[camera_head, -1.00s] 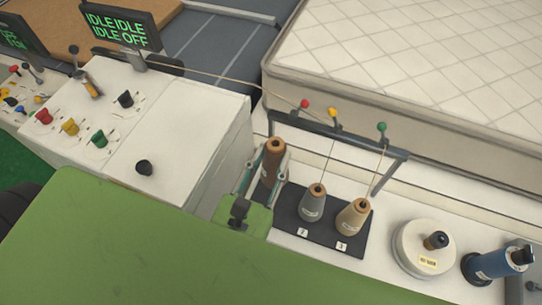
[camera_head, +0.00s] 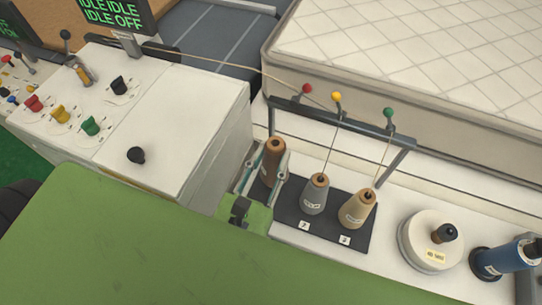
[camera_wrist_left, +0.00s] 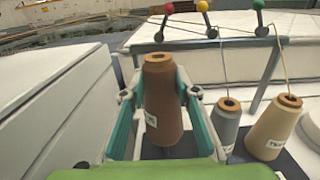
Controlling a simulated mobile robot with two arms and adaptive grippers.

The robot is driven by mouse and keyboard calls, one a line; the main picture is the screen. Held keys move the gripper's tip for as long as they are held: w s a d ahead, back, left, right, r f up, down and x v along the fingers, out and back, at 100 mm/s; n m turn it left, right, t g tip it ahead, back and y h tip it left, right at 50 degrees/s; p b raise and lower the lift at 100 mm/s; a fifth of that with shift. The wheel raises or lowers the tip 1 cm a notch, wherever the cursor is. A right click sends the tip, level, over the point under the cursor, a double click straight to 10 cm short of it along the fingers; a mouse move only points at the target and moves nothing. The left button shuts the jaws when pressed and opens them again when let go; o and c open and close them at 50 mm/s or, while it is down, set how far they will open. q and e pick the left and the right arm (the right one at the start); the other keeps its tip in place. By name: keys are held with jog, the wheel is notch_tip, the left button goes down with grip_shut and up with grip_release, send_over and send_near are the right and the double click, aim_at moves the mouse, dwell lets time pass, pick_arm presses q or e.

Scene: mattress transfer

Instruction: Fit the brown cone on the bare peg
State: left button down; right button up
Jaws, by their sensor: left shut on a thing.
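The brown cone (camera_head: 271,163) stands upright at the left end of the dark cone stand (camera_head: 333,238), beside a grey cone (camera_head: 314,196) and a tan cone (camera_head: 357,210). My left gripper (camera_head: 265,172) is shut on it, one finger on each side. The left wrist view shows the brown cone (camera_wrist_left: 163,105) between the teal-sided fingers (camera_wrist_left: 161,95). The bare peg is not visible, and the cone's lower end is hidden by the gripper, so I cannot tell whether it rests on the stand. My right gripper is not in view.
A thread rail (camera_head: 345,125) with red, yellow and green balls stands behind the cones. A white cabinet (camera_head: 175,120) is close on the left. A mattress (camera_head: 400,50) lies behind. A white round spool (camera_head: 425,245) and a blue spool (camera_head: 503,260) are at right.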

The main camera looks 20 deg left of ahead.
aim_at(270, 181)
pick_arm(q)
jog(key=shift+r+p, duration=0.1)
jog(key=shift+p, duration=0.35)
dwell(1.1)
jog(key=shift+f+b, duration=3.6)
jog(key=shift+f, duration=0.8)
jog(key=c, duration=1.5)
grip_release()
jog(key=shift+s, duration=0.2)
jog(key=s, duration=1.1)
jog(key=shift+s+a, duration=0.2)
jog(key=shift+s, duration=0.15)
